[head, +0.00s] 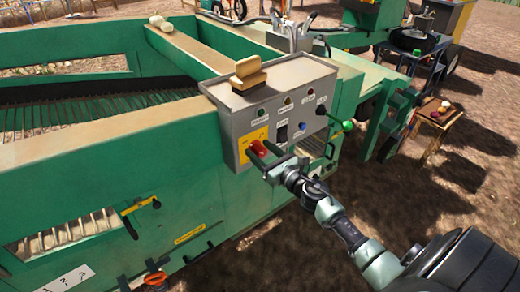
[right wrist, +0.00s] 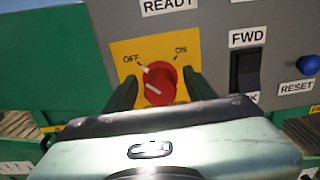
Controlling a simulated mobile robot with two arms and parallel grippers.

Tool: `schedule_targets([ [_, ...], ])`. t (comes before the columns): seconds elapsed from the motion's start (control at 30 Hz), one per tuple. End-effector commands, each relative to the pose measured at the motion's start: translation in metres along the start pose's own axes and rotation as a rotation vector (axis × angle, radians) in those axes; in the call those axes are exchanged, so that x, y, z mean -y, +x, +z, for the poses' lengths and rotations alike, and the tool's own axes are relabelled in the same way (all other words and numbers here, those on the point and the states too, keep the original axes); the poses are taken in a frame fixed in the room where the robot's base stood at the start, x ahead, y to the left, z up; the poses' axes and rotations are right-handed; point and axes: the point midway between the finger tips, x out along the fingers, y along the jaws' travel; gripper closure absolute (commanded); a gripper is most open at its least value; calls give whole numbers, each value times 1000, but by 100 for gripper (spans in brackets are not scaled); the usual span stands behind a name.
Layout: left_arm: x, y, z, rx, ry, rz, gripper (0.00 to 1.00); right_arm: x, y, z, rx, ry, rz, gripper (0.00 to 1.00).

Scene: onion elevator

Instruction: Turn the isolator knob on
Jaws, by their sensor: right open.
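The isolator knob (head: 259,147) is red and sits on a yellow plate at the lower left of the grey control box. In the right wrist view the knob (right wrist: 160,84) shows between OFF at upper left and ON at upper right, and its white mark points up-left toward OFF. My right gripper (head: 265,158) is at the knob in the head view. In the right wrist view its open fingers (right wrist: 160,92) stand on either side of the knob. I cannot tell whether they touch it. My left gripper is not in view.
The control box (head: 290,85) is fixed to the green machine (head: 100,190) and carries lamps and other controls. A black FWD switch (right wrist: 245,72) and a blue RESET button (right wrist: 308,65) lie right of the knob. A tan block (head: 248,75) rests on the box.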

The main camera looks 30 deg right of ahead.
Motion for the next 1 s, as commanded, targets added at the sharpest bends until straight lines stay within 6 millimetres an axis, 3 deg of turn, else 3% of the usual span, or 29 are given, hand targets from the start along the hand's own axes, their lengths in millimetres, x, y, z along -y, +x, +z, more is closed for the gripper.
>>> schedule_targets([
  [0.3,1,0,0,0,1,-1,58,0,3,0,-1,1,1,48],
  [0.5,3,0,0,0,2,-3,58,0,3,0,-1,1,1,100],
  [1.0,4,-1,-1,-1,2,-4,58,0,3,0,-1,127,1,100],
])
